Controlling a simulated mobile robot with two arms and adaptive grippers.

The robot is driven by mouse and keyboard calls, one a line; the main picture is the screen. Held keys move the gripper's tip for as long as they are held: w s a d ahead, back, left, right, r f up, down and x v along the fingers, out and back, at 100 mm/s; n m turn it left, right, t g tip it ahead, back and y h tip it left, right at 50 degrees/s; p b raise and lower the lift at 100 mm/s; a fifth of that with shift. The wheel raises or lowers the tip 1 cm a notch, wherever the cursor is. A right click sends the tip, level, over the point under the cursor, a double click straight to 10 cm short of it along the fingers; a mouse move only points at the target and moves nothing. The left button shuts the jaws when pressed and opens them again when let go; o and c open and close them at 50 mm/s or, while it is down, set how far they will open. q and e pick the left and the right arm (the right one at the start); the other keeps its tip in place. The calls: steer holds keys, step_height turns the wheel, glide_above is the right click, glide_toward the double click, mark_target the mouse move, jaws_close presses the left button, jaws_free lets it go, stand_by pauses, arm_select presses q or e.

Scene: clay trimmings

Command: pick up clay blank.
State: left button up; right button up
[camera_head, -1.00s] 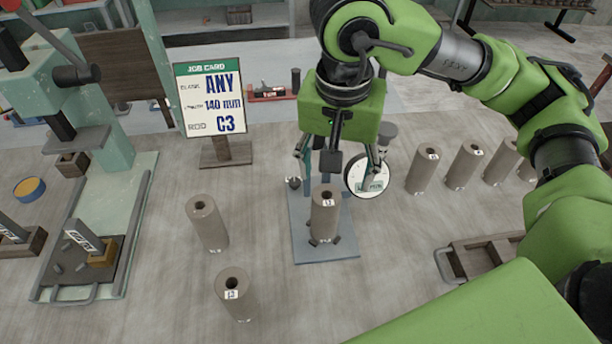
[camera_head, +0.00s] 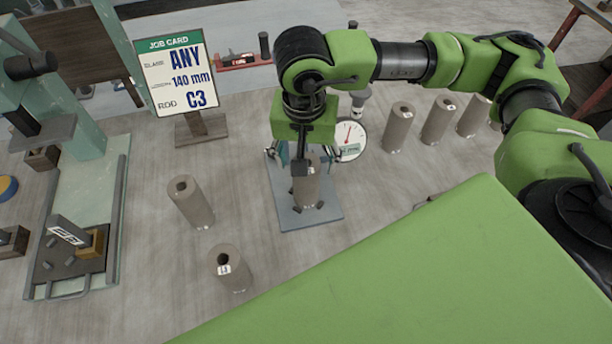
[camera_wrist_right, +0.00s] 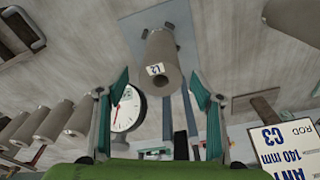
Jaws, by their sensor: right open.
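A grey-brown cylindrical clay blank (camera_head: 309,190) stands upright on a blue-grey plate (camera_head: 290,218). In the right wrist view the same blank (camera_wrist_right: 164,72) has a hole in its top and a small label that seems to read L2. My right gripper (camera_head: 303,165) is over this blank and hides its upper part in the head view. In the wrist view the gripper (camera_wrist_right: 158,80) is open, with a green-padded finger on either side of the blank and gaps between. A dial gauge (camera_head: 349,139) stands behind the plate. My left gripper is not in view.
Two more blanks (camera_head: 190,202) (camera_head: 230,268) stand to the left and front left. Several others (camera_head: 398,128) form a row at the right. A job card (camera_head: 177,72) reads ANY, 140 mm, C3. A green press (camera_head: 85,200) stands at left.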

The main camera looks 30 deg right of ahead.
steer(key=shift+w+d+f+p, duration=0.1)
steer(key=shift+w+f+p, duration=0.1)
steer(key=shift+f, duration=0.65)
steer(key=shift+w+d+f+p, duration=0.1)
steer(key=shift+f+p, duration=0.05)
steer(key=shift+f, duration=0.65)
steer(key=shift+s+a, duration=0.1)
jaws_close()
steer(key=shift+r, duration=0.1)
